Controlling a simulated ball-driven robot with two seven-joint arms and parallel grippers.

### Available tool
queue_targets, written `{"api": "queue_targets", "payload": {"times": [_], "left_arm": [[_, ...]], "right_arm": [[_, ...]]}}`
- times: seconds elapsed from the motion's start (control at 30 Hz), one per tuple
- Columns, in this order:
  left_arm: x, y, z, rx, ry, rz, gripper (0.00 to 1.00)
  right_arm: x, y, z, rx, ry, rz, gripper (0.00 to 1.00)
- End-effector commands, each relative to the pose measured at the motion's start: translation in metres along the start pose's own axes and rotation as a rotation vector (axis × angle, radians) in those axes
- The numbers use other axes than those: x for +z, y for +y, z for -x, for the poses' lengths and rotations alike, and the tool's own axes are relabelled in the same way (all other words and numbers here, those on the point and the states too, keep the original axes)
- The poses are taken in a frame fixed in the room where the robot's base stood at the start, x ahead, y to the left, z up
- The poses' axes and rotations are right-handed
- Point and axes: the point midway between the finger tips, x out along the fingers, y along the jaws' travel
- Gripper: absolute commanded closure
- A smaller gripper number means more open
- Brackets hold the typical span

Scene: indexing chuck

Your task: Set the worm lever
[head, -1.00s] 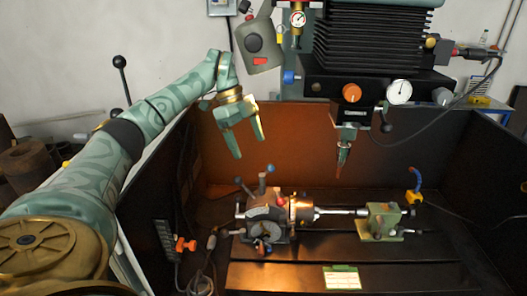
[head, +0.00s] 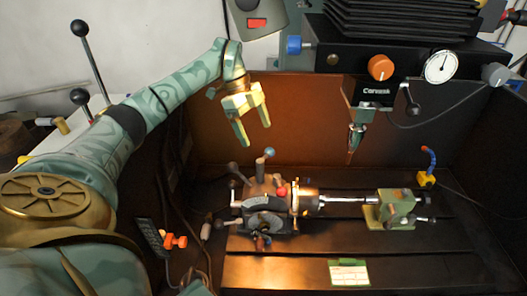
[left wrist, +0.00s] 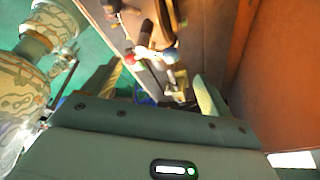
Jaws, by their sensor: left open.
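The indexing chuck (head: 264,208) sits on the slotted dark table, its bright jaw end facing right. A blue-knobbed lever (head: 269,152) stands up from it, a dark-knobbed lever (head: 233,167) leans left, and a red knob (head: 281,190) sits near the jaws. I cannot tell which is the worm lever. My left gripper (head: 255,135) is open and empty, fingers pointing down, above and behind the chuck in the head view. In the left wrist view, the blue knob (left wrist: 171,56) and red knob (left wrist: 128,58) show beyond the open fingers (left wrist: 147,92). My right gripper is out of view.
A green tailstock (head: 394,209) stands right of the chuck, joined by a shiny bar (head: 344,200). The drill head (head: 375,75) and its pointed tool (head: 355,138) hang above the bar. An orange-knobbed box (head: 155,240) is front left. The table's front is mostly clear.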

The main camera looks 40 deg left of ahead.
Motion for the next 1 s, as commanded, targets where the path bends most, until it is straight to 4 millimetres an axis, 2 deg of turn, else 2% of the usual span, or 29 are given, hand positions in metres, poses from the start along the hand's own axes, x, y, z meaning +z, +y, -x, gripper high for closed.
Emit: {"api": "queue_targets", "payload": {"times": [0.03,0.1,0.3,0.47,0.73,0.87,1.0], "left_arm": [[0.000,0.001,-0.015,0.005,0.002,-0.002,0.15],[0.000,0.001,-0.031,0.004,0.001,0.000,0.15],[-0.001,0.000,-0.062,0.001,0.000,-0.001,0.15],[-0.001,0.000,-0.072,-0.001,0.001,0.000,0.15],[0.000,0.000,-0.073,-0.001,0.000,0.000,0.15],[0.000,0.000,-0.073,-0.002,0.000,-0.001,0.51],[0.000,-0.001,-0.073,-0.004,-0.001,-0.002,0.54]], "right_arm": [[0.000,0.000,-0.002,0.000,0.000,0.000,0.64],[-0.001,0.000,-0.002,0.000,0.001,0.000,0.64],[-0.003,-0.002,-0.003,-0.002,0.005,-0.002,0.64],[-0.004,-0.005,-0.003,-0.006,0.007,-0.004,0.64],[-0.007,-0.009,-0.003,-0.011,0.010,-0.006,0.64],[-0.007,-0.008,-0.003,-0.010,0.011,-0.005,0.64],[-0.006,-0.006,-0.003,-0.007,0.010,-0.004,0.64]]}}
